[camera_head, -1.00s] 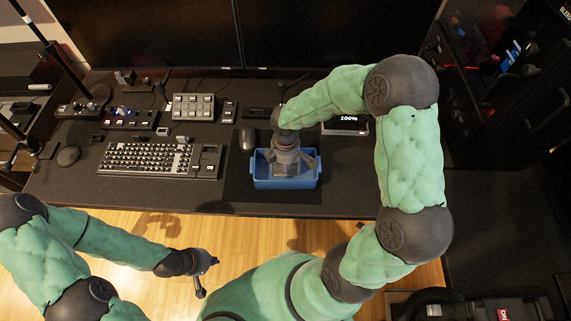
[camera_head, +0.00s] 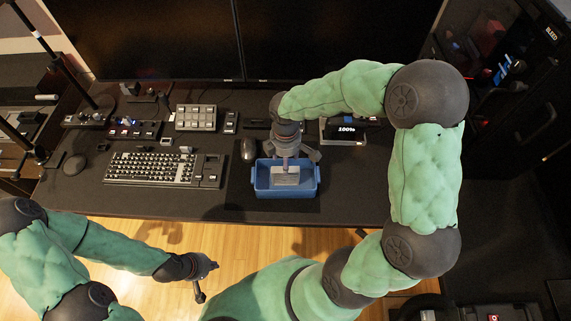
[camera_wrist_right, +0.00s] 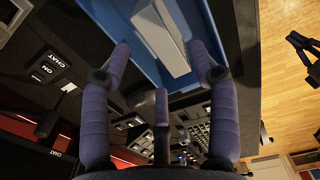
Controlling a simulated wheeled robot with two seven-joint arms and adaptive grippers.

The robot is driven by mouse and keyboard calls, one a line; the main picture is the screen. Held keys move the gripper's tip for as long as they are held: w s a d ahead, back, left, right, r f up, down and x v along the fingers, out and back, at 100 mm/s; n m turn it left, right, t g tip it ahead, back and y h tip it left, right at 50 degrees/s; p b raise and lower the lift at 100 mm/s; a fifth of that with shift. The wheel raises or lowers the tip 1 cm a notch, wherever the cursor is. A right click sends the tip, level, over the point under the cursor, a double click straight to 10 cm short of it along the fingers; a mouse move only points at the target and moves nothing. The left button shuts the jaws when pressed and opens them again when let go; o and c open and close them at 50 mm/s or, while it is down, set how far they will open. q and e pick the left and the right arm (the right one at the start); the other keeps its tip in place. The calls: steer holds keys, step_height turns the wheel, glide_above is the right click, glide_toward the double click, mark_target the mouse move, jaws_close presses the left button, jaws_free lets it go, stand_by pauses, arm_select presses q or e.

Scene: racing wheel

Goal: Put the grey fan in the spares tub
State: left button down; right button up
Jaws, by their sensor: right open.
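The grey fan (camera_head: 285,177), a pale grey block-like thing, lies inside the blue spares tub (camera_head: 287,193) on the desk. In the right wrist view the fan (camera_wrist_right: 161,36) sits between the tub's walls, and the tub (camera_wrist_right: 211,48) is partly cut off by the frame. My right gripper (camera_head: 296,157) is over the tub's far side, its fingers spread and apart from the fan. In the wrist view the fingers of this gripper (camera_wrist_right: 165,65) are empty. My left gripper (camera_head: 208,281) hangs low over the floor at the desk's front, its fingers apart and empty.
A keyboard (camera_head: 150,168) lies left of the tub, and a dark mouse (camera_head: 248,150) is close to the tub's far left. A small display reading 100% (camera_head: 346,130) stands behind right. Button boxes (camera_head: 195,118) and monitors (camera_head: 330,40) line the back.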

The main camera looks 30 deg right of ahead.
steer(key=shift+r, duration=1.25)
